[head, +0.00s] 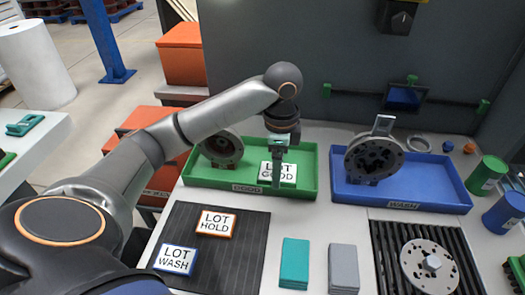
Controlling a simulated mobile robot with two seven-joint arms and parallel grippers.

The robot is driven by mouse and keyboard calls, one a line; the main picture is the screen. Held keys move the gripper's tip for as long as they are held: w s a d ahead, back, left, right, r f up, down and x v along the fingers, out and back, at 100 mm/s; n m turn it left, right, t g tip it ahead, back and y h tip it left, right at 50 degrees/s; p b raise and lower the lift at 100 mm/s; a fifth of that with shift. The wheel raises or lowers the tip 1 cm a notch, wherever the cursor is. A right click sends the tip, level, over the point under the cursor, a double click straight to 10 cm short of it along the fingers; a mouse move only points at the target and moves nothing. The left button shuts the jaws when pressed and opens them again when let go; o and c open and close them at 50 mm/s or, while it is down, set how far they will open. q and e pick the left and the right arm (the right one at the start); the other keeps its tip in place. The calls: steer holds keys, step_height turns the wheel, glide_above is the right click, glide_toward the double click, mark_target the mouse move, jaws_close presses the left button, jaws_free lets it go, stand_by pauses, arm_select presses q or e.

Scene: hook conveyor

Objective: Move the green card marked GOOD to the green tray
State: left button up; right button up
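The green-edged card marked LOT GOOD (289,172) is within the green tray (206,181), near its front wall, which is labelled GOOD. My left gripper (277,180) reaches down over the tray, and its fingers cover the middle left of the card. The fingers show edge-on, so I cannot tell whether they are open or shut on the card, or whether the card touches the tray floor. My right gripper is not in view.
A round metal part (221,147) sits in the green tray's left end. A blue tray (430,189) marked WASH holds another flanged part (373,158). LOT HOLD (216,222) and LOT WASH (175,260) cards lie on a dark mat (235,270). Teal (294,263) and grey (343,268) cloths lie in front.

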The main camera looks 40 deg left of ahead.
arm_select(q)
steer(key=shift+w+a+f, duration=0.15)
steer(key=shift+w+a, duration=0.1)
steer(key=shift+w, duration=0.1)
steer(key=w+a+f, duration=0.1)
steer(key=w+f, duration=0.2)
steer(key=w+a+f, duration=0.2)
steer(key=w+f, duration=0.1)
steer(key=w, duration=0.1)
steer(key=w+a+f+b, duration=0.1)
steer(key=w+a+f, duration=0.1)
steer(key=w, duration=0.2)
steer(key=shift+w+a+f, duration=0.15)
steer(key=shift+w+f, duration=0.1)
steer(key=shift+f, duration=0.15)
steer(key=shift+w+a+f, duration=0.2)
steer(key=shift+w+f, duration=0.1)
steer(key=shift+f, duration=0.1)
steer(key=shift+f+b, duration=0.3)
steer(key=shift+f, duration=1.25)
steer(key=shift+f, duration=0.1)
steer(key=o, duration=1.2)
steer(key=shift+c, duration=0.2)
